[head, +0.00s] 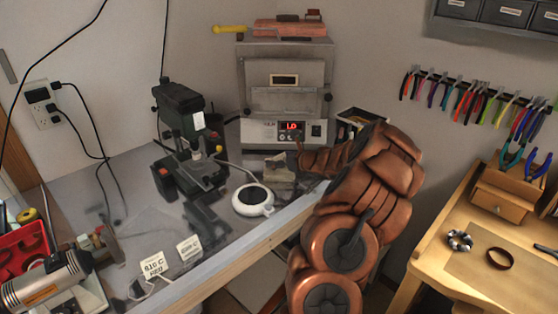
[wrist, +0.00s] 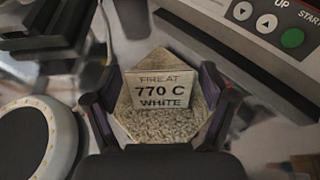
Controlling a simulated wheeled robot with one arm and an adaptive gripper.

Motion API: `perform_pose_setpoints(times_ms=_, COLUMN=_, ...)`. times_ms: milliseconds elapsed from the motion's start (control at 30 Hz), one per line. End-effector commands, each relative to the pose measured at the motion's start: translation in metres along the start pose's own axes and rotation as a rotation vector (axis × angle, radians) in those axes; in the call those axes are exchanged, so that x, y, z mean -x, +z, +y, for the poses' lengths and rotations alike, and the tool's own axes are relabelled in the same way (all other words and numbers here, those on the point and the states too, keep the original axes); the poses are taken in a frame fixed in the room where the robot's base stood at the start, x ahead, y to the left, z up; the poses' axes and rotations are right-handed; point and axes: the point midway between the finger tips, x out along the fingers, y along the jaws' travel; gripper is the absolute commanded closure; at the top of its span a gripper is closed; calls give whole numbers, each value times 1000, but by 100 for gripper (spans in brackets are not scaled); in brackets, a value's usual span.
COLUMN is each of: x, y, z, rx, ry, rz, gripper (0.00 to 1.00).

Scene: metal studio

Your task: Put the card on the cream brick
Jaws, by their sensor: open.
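The card (wrist: 162,93), a folded sign reading "FIRE AT 770 C WHITE", stands upright between my fingers in the wrist view. Under it is a pale speckled surface (wrist: 162,126) that looks like the top of the cream brick. The card appears to rest on it, though its lower edge is hard to make out. My gripper (wrist: 160,86) is open, with one dark finger on each side of the card. In the head view my gripper (head: 296,163) is low over the bench, beside a small pale block (head: 280,174), partly hidden by my arm.
A kiln (head: 285,95) with a lit display stands just behind. A round white dish-like device (head: 253,200) is left of my gripper, with a drill press (head: 185,140) beyond it. Two other cards, one reading 810 C (head: 153,266) and another (head: 188,248), stand near the bench's front edge.

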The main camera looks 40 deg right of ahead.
Motion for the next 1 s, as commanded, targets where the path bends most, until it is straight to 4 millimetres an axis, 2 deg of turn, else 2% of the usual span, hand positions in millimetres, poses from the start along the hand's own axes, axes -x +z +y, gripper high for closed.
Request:
perform_pose_setpoints(times_ms=167, x=18, y=0, z=-1, rx=-3, ry=-1, rz=-1, gripper=17)
perform_pose_setpoints(times_ms=700, x=102, y=1, z=-1, rx=1, ry=-2, rz=-3, gripper=17)
perform_pose_setpoints(times_ms=1000, x=120, y=0, z=0, rx=1, ry=0, rz=0, gripper=17)
